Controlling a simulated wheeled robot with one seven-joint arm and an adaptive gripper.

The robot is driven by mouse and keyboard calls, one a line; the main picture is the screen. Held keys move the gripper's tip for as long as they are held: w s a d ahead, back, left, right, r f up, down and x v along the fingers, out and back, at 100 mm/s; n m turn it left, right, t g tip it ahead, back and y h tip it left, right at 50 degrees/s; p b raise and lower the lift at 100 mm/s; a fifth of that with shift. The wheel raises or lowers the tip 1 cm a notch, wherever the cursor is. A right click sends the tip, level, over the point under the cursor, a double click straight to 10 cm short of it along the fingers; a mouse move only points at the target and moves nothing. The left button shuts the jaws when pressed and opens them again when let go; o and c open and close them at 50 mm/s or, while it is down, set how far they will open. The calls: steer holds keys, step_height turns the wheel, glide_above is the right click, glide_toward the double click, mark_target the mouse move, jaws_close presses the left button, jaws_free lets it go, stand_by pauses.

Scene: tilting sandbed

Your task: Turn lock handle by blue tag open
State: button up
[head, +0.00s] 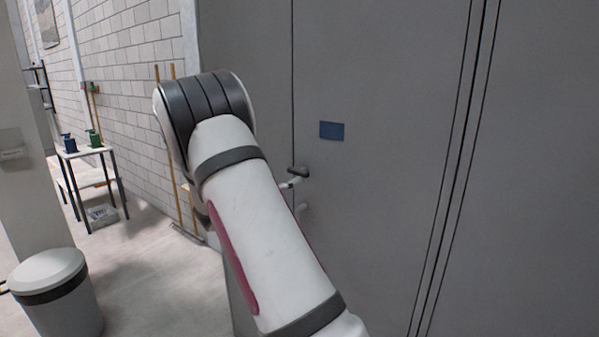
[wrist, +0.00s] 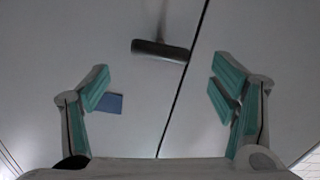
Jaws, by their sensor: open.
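The blue tag (head: 331,130) is a small flat rectangle on the grey door, right of a vertical seam in the head view. The lock handle (head: 299,171), a short dark lever, is below and left of the tag, close to the seam. In the wrist view the handle (wrist: 158,49) is a dark bar beyond the fingertips, and the blue tag (wrist: 110,103) shows beside the left finger. My gripper (wrist: 161,80) is open and empty, its green-padded fingers spread wide. The handle is apart from both fingers. My arm hides most of the gripper in the head view.
The grey door panels (head: 400,150) fill the right side, with more vertical seams. A white bin (head: 58,290) stands at lower left. A small table (head: 85,160) with blue and green bottles is behind it. Open floor lies between the bin and the brick wall.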

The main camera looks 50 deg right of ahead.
mark_target(296, 173)
steer(key=d, duration=0.5)
steer(key=d+p, duration=0.1)
steer(key=d, duration=0.2)
steer(key=shift+w+d, duration=0.1)
steer(key=shift+w, duration=0.25)
steer(key=c, duration=1.1)
